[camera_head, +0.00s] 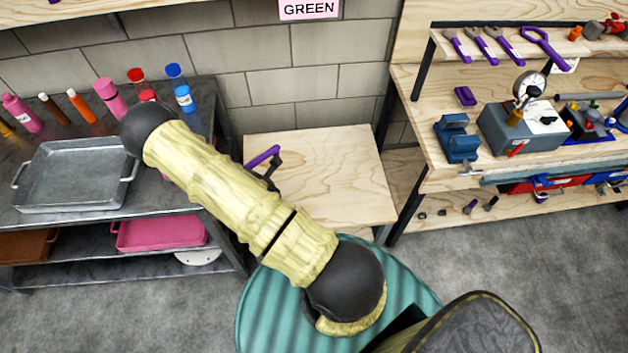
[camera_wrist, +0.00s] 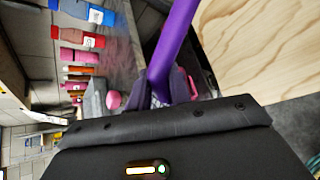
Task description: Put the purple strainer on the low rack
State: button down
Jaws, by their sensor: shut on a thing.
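My gripper (camera_wrist: 165,88) is shut on a long purple bar, which I take to be the handle of the purple strainer (camera_wrist: 176,40). In the head view the purple piece (camera_head: 262,156) sticks out beside my gripper (camera_head: 268,174), partly behind my arm. The strainer's bowl is not visible in either view. The gripper is near the left edge of a low wooden top (camera_head: 330,180), which also shows at the right in the wrist view (camera_wrist: 265,45). I cannot tell for sure which piece of furniture is the low rack.
A dark shelf unit (camera_head: 75,222) at the left carries bottles, a metal tray (camera_head: 72,178) and a pink tray (camera_head: 165,233). A workbench (camera_head: 440,135) with tools stands at the right. The wooden top's visible middle is clear.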

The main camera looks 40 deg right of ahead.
jog(key=w+d+f+m+g+h+b, duration=0.1)
jog(key=w+d+f+m+h+b, duration=0.3)
jog(key=d+f+b, duration=0.9)
jog(key=m+g+h+b, duration=0.3)
jog(key=h+b, duration=0.1)
jog(key=b, duration=1.1)
send_over(302, 182)
notch_tip(302, 182, down, 5)
jog(key=shift+w+r, duration=0.15)
jog(key=shift+r, duration=0.05)
jog(key=shift+f+b, duration=0.65)
jog(key=shift+f, duration=2.5)
jog(key=shift+f, duration=0.1)
jog(key=shift+f+b, duration=0.45)
jog(key=shift+f, duration=1.35)
jog(key=shift+f, duration=0.35)
